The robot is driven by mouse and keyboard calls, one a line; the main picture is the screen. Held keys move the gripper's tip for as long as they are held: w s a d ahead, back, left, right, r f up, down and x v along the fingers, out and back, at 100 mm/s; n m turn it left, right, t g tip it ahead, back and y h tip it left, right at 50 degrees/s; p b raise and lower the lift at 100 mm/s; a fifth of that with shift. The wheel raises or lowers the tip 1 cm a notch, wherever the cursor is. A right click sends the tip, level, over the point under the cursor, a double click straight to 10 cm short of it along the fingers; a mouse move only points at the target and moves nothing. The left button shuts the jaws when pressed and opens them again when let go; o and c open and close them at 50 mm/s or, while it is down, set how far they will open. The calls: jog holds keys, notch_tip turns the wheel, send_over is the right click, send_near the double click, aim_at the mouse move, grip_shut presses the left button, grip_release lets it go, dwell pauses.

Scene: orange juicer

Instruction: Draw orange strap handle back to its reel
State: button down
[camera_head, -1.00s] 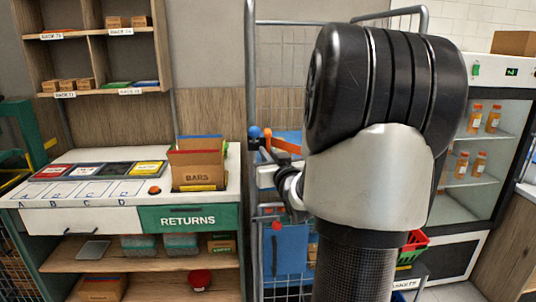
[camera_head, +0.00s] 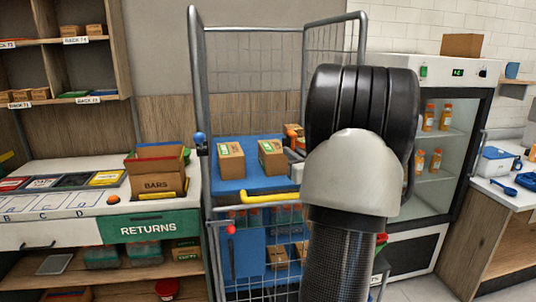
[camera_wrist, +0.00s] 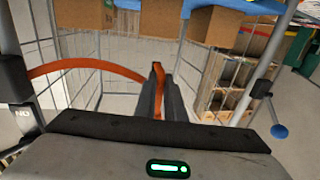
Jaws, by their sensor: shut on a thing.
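In the wrist view, my gripper (camera_wrist: 160,92) is shut on the orange strap handle (camera_wrist: 157,70), which shows between the fingers. The orange strap (camera_wrist: 95,70) curves from the fingers to the left, toward a dark block (camera_wrist: 14,92) at the left edge that looks like the reel. In the head view, a short orange piece (camera_head: 293,131) shows just left of my arm, by the wire cart (camera_head: 207,75). My arm hides the gripper and the cart's right post there. A blue ball knob (camera_head: 199,137) sits on the cart's left post, apart from the strap.
Two cardboard boxes (camera_head: 230,160) (camera_head: 271,158) stand on the cart's blue shelf (camera_head: 250,184). A yellow bar (camera_head: 268,197) crosses the cart's front. The returns counter (camera_head: 75,222) is at left, a glass-door cabinet (camera_head: 445,140) at right.

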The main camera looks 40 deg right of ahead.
jog(key=s+d+p, duration=0.3)
jog(key=s+d, duration=0.6)
jog(key=d, duration=0.6)
jog(key=shift+s, duration=0.15)
jog(key=shift+d, duration=0.1)
jog(key=c, duration=1.8)
grip_release()
jog(key=shift+d, duration=0.1)
jog(key=shift+c, duration=0.2)
